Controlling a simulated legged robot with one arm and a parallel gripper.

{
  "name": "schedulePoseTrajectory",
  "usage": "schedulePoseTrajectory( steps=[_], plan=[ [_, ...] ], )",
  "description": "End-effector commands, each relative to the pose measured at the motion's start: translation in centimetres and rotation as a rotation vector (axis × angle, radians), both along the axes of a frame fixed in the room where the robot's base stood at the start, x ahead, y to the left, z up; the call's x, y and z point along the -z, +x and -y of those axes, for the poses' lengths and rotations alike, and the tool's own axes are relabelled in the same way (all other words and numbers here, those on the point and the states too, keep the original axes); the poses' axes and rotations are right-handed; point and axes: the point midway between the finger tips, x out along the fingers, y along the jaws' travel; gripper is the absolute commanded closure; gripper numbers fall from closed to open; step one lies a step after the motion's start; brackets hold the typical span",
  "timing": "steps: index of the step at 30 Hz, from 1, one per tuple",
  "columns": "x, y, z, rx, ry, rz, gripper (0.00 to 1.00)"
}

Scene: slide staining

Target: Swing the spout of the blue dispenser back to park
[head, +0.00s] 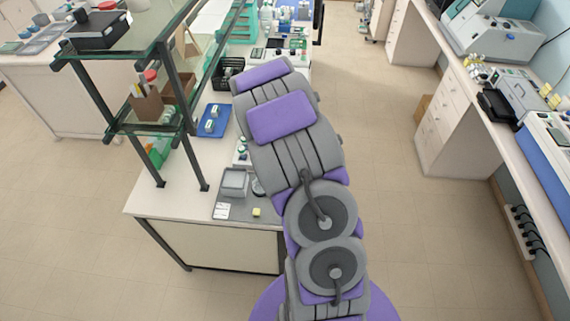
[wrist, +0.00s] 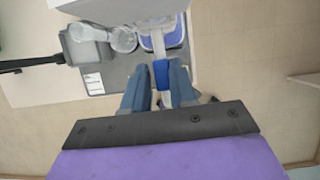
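The dispenser (wrist: 160,30), a white and blue body, shows at the top of the wrist view. From it a narrow pale strip runs down to a blue piece (wrist: 161,74), which looks like the spout. My gripper (wrist: 160,68) points at it, one grey-blue finger on each side of the blue piece. In the head view my arm hides the dispenser and the gripper.
A blue tray (head: 213,121) lies further back. A shelf frame (head: 170,90) rises on the left. The floor (head: 385,130) to the right is clear.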

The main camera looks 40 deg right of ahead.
Motion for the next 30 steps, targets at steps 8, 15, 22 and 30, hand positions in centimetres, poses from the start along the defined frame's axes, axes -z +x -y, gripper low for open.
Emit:
schedulePoseTrajectory(
  steps=[8, 15, 22, 30],
  plan=[
    [0.0, -0.1, 0.2, 0.001, 0.001, 0.001, 0.55],
    [-0.4, -0.2, 0.1, 0.001, 0.001, 0.001, 0.55],
    [-3.0, -0.9, -0.8, 0.001, 0.001, 0.003, 0.55],
    [-7.5, -2.0, -2.1, 0.0, 0.001, 0.005, 0.55]
  ],
)
